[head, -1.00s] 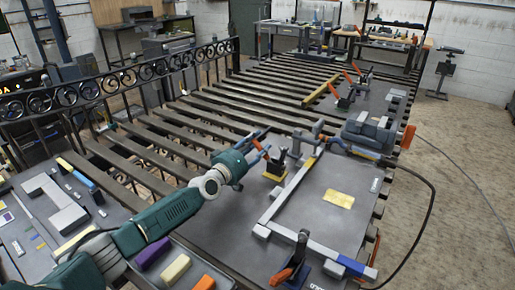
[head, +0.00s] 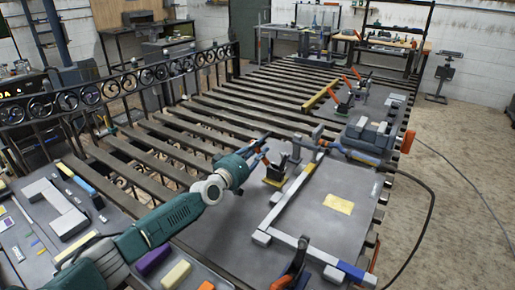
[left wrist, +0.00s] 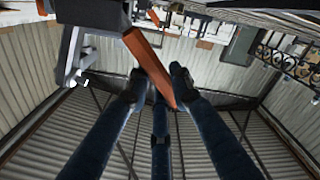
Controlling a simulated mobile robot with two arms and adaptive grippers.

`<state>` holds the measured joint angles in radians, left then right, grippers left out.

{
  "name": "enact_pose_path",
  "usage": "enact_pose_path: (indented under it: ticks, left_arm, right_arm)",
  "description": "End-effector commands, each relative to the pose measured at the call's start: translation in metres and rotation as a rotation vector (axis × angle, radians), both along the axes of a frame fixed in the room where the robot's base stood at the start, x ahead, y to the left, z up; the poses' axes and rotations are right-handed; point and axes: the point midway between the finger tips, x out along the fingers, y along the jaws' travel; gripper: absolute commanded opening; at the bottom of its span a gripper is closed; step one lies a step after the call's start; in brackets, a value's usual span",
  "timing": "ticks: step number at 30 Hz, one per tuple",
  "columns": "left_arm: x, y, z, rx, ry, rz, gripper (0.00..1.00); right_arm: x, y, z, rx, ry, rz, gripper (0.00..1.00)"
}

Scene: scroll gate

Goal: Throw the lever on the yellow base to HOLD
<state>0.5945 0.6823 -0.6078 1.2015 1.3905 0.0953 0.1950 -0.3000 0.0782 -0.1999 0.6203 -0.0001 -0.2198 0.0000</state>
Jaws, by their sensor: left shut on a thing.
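The lever with the yellow base (head: 273,183) stands on the grey bench plate, just right of my left gripper (head: 264,151). Its dark upright and orange handle are partly behind the fingers in the head view. In the left wrist view, the orange handle (left wrist: 148,65) runs between the two dark fingertips of the left gripper (left wrist: 158,88), which is shut on it. The lever's grey bracket shows at the upper left there. No HOLD marking is readable. My right gripper is not in view.
A similar clamp with a blue base and orange handle (head: 283,277) stands near the bottom edge. A grey L-shaped bar (head: 285,203) lies right of the lever. A grey machine (head: 370,135) with a cable sits behind. Dark slats (head: 180,140) and a scrolled gate (head: 130,78) extend left.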

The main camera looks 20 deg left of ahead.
Motion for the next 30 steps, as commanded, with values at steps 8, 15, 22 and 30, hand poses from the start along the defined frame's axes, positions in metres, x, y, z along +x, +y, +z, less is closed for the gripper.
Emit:
enact_pose_path:
  ticks: [8,15,22,30]
  left_arm:
    - [-0.002,-0.015,0.014,0.182,-0.022,-0.001,0.0]
    - [-0.004,-0.029,0.018,0.358,-0.048,-0.002,0.0]
    - [-0.006,-0.04,0.019,0.485,-0.066,-0.001,0.0]
    - [-0.007,-0.046,0.018,0.555,-0.076,-0.001,0.0]
  right_arm:
    - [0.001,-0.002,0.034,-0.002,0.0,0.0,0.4]
    - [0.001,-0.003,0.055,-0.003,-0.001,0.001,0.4]
    - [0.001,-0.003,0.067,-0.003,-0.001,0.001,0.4]
    - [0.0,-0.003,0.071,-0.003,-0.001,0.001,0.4]
